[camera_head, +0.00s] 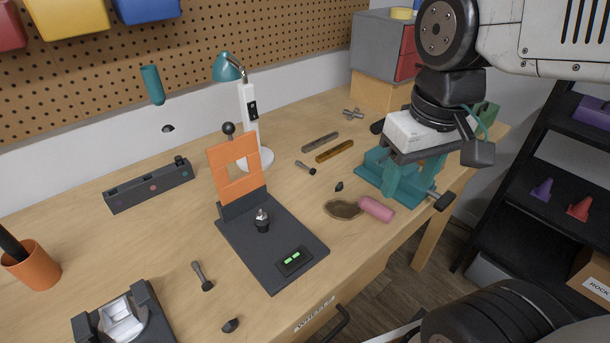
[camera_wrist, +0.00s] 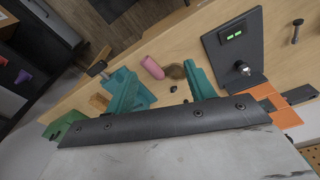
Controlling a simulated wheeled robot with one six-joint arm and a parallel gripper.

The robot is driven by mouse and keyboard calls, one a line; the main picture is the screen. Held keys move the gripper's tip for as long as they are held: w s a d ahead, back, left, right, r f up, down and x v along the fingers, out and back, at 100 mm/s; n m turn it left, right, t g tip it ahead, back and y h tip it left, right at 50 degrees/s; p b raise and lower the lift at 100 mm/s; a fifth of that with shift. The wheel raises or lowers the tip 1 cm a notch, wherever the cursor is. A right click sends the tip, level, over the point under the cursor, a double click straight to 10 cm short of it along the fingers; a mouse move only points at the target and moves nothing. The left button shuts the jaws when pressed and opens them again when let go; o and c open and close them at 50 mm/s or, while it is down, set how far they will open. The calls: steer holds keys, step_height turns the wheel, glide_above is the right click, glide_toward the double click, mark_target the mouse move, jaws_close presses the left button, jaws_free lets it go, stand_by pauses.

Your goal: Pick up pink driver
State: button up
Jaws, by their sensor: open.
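The pink driver (camera_head: 376,209) is a short, rounded pink cylinder lying on its side on the wooden bench, near the front edge. It touches or nearly touches a brown oval patch (camera_head: 341,209) at its left end. In the wrist view the driver (camera_wrist: 152,67) shows between the fingertips in the picture. My gripper (camera_wrist: 158,73) has two teal fingers spread apart with nothing between them. In the head view my wrist hangs above and to the right of the driver, over the bench's right end. The fingers are hard to separate there from the teal vise (camera_head: 372,176).
A dark stand with an orange panel (camera_head: 248,188) and green lights stands left of the driver. Small dark parts and two bars (camera_head: 335,150) lie behind. A lamp (camera_head: 250,130) stands farther back. A black shelf (camera_head: 530,210) is at the right. Bench between stand and driver is mostly clear.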

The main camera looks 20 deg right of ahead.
steer(key=w+a+f+n, duration=0.2)
steer(key=w+f+n, duration=0.1)
steer(key=w, duration=1)
steer(key=n+g, duration=0.1)
steer(key=n, duration=0.1)
glide_above(326, 174)
steer(key=f, duration=0.5)
steer(key=shift+s+a+f, duration=0.15)
steer(key=shift+s+f, duration=0.05)
steer(key=shift+f, duration=0.05)
steer(key=shift+w+f, duration=0.15)
steer(key=shift+f, duration=0.15)
step_height(326, 174, down, 7)
steer(key=shift+w+f, duration=0.1)
steer(key=shift+f, duration=0.1)
jaws_close()
